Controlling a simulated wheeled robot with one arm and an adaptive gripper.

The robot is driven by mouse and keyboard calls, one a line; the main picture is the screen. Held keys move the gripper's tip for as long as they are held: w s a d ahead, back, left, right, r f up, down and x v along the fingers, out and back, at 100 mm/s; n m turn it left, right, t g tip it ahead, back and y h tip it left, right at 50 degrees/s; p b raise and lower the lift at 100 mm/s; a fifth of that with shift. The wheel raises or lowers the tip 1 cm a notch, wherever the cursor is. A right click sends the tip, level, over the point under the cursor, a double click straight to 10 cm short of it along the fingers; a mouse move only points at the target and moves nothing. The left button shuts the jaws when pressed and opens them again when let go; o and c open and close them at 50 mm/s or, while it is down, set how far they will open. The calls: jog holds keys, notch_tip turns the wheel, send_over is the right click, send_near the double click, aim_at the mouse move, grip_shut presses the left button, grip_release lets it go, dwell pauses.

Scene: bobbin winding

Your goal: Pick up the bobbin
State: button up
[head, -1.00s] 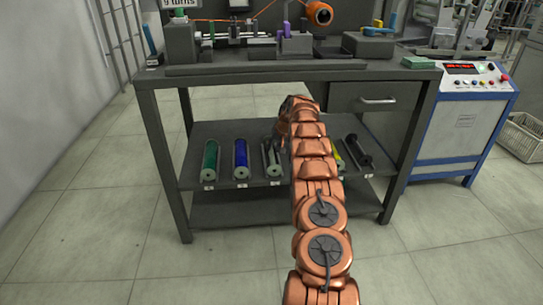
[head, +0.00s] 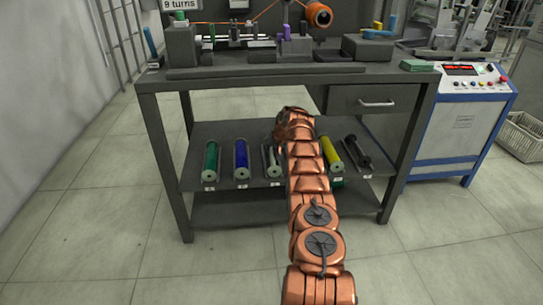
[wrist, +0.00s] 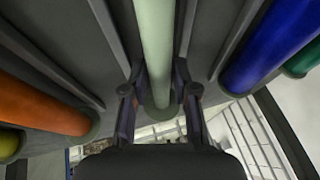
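In the wrist view a pale, bare-looking bobbin (wrist: 156,45) runs lengthwise between the two fingers of my gripper (wrist: 160,85). One finger lies close along each side, near the bobbin's end. Whether both fingers press on it is not clear. In the head view a pale bobbin (head: 272,161) lies on the middle shelf, partly hidden by my arm. My gripper is hidden behind my arm there.
On the shelf (head: 225,133), green (head: 211,158) and blue (head: 241,157) bobbins lie left, yellow (head: 332,154) and dark (head: 356,152) ones right. An orange bobbin (wrist: 40,108) shows in the wrist view. The winding bench top (head: 290,70) overhangs the shelf.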

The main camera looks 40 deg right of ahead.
grip_shut()
dwell(0.3)
